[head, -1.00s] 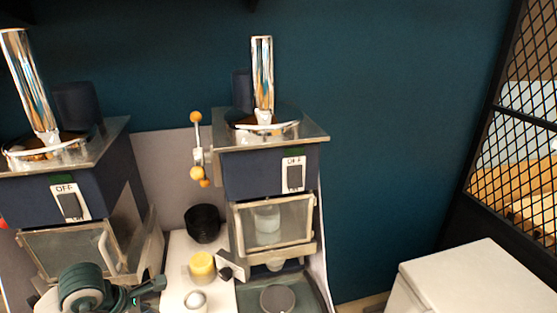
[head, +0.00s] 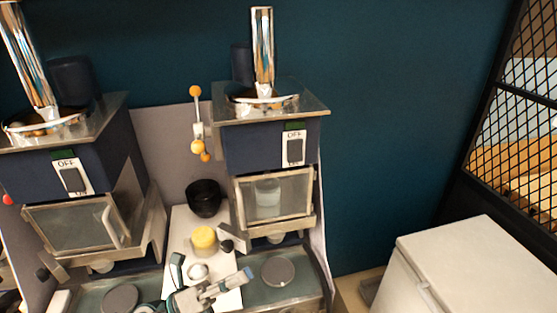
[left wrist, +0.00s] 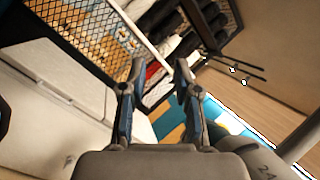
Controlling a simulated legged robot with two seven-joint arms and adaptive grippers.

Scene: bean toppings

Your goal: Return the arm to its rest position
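My left gripper (head: 212,274) is at the bottom centre of the head view, over the front of the white strip between the two machines. Its two fingers are spread apart. In the left wrist view the fingers (left wrist: 158,70) stand apart with nothing between them. That view faces away from the machines, toward a mesh partition and a white box. My right gripper is in neither view.
Two dark blue grinding machines (head: 265,145) (head: 70,165) stand against the teal wall. A black cup (head: 204,197) and a yellow object (head: 203,239) sit between them. A white chest (head: 490,265) is at right. A mesh partition (head: 525,135) stands behind it.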

